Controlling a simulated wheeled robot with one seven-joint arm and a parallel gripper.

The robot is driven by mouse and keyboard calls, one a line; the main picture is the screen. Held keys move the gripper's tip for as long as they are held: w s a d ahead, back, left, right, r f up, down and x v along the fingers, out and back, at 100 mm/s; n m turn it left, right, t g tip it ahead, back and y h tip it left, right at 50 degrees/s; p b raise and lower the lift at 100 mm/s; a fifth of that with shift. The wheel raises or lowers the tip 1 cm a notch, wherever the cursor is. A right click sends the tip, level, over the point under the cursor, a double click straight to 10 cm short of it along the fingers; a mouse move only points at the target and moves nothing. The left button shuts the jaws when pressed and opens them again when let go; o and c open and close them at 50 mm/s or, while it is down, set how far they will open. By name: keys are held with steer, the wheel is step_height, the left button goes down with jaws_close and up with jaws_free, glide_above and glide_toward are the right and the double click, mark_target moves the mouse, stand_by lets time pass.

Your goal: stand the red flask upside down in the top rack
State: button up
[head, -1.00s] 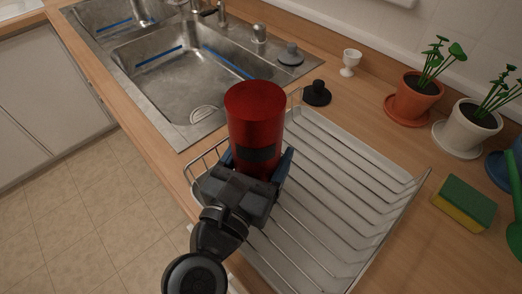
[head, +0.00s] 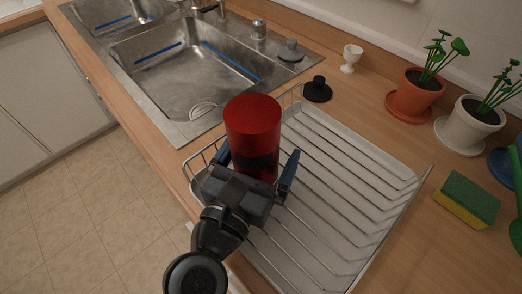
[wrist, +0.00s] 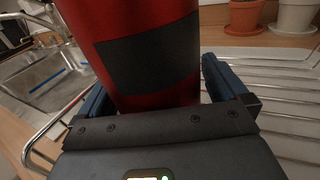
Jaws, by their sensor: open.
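The red flask (head: 253,135) stands about upright at the left end of the wire dish rack (head: 345,200), with a flat, plain red end facing up. A dark band runs around its lower part, and it also shows in the wrist view (wrist: 190,15). Its lower end is hidden behind my gripper, so I cannot tell exactly how it rests on the rack. My gripper (head: 257,163) is open, with one blue finger on each side of the flask. In the head view a gap shows between the right finger and the flask.
A steel double sink (head: 170,65) lies behind and left. A black lid (head: 318,90), a grey stopper (head: 291,51) and a white egg cup (head: 351,58) stand beyond the rack. Potted plants (head: 415,92) and a sponge (head: 467,199) are at right. The rack's right part is empty.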

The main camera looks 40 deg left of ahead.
steer(key=shift+r, duration=0.1)
steer(key=shift+s+r+p, duration=0.15)
steer(key=shift+r+p, duration=0.4)
steer(key=shift+r, duration=0.1)
steer(key=b+v, duration=0.2)
steer(key=v, duration=0.9)
steer(key=shift+s+d+f, duration=0.15)
steer(key=shift+s+d, duration=0.05)
steer(key=shift+s, duration=0.15)
